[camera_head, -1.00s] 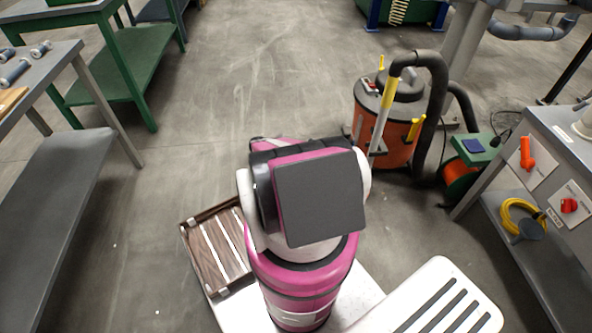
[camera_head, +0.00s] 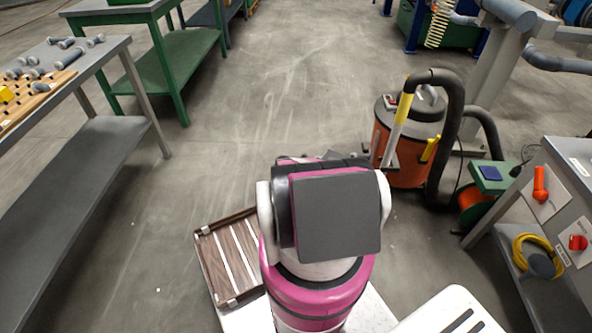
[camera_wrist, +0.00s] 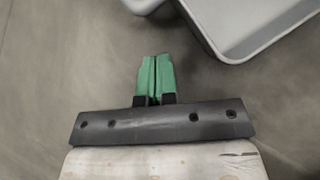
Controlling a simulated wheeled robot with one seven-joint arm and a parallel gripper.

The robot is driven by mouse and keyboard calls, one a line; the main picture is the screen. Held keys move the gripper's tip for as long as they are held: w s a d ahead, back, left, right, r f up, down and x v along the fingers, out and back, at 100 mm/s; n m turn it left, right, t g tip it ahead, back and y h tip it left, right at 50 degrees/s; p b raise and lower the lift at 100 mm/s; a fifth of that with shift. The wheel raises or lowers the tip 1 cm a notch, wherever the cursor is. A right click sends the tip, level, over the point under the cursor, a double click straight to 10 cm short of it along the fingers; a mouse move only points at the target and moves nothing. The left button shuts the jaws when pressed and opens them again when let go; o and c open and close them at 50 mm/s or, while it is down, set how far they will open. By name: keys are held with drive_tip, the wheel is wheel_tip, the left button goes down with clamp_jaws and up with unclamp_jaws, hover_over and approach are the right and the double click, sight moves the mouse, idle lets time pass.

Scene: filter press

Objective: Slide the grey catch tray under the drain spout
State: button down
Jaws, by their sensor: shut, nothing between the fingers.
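In the wrist view, a grey tray (camera_wrist: 239,52) with a raised rim and rounded corner shows at the upper right, partly cut off by the frame edge. It looks like the catch tray. My gripper (camera_wrist: 154,62) has green fingers pressed together, with nothing between them. The fingertips are to the left of the tray's near corner and apart from it, over bare floor. In the head view my arm hides the gripper, and I do not make out the tray there. I cannot make out the drain spout in either view.
An orange and grey vacuum (camera_head: 408,140) with a black hose stands right of my arm. A green-topped reel (camera_head: 490,178) and a grey cabinet (camera_head: 575,160) with red handles are farther right. A grey workbench (camera_head: 85,60) is at left. The middle floor is clear.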

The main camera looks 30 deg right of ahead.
drive_tip(key=shift+w+d+f, duration=0.1)
drive_tip(key=shift+d+f, duration=0.05)
drive_tip(key=shift+d, duration=1)
drive_tip(key=shift+w+d+f, duration=0.1)
drive_tip(key=shift+d, duration=1.05)
drive_tip(key=shift+d, duration=0.1)
